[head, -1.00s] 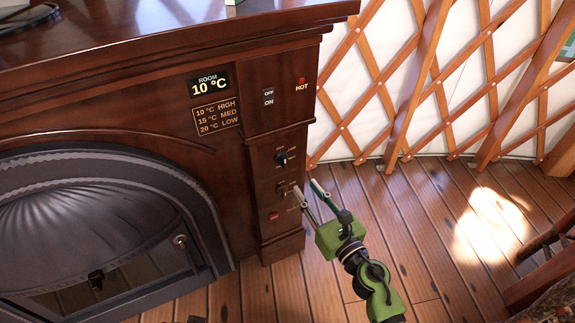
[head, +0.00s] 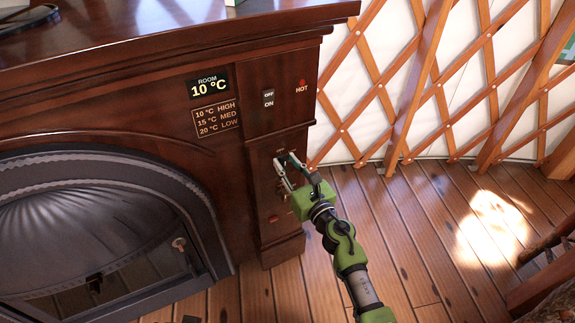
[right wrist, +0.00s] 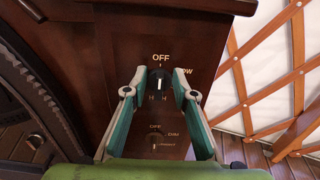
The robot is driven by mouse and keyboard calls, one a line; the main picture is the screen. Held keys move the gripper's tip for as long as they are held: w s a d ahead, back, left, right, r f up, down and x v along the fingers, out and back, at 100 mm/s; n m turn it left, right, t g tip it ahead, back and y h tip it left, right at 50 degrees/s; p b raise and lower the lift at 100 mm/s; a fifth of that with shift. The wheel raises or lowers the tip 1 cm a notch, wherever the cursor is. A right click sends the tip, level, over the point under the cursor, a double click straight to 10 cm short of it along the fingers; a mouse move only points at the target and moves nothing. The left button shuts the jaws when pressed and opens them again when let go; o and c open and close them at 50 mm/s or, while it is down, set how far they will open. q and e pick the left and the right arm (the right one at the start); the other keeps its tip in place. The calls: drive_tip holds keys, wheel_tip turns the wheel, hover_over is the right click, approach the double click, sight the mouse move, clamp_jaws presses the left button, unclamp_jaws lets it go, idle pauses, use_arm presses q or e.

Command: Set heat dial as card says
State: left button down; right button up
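The heat dial (right wrist: 159,82) is a dark round knob with a white pointer line, on the fireplace's right pillar. In the right wrist view its pointer looks upright, toward the OFF label above. A LOW label is partly covered by a finger, and the labels below are partly hidden. My right gripper (head: 281,166) is open, its fingers on either side of the dial; contact cannot be told. The card (head: 216,118) reads 10 °C HIGH, 15 °C MED, 20 °C LOW. The room display (head: 208,84) reads 10 °C. My left gripper is not in view.
A second, lower dial (right wrist: 153,143) sits below the heat dial. An OFF/ON switch (head: 268,98) and a red HOT lamp (head: 302,83) are above. The arched stove door (head: 95,225) is at left. Lattice wall and open floor lie to the right.

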clamp_jaws()
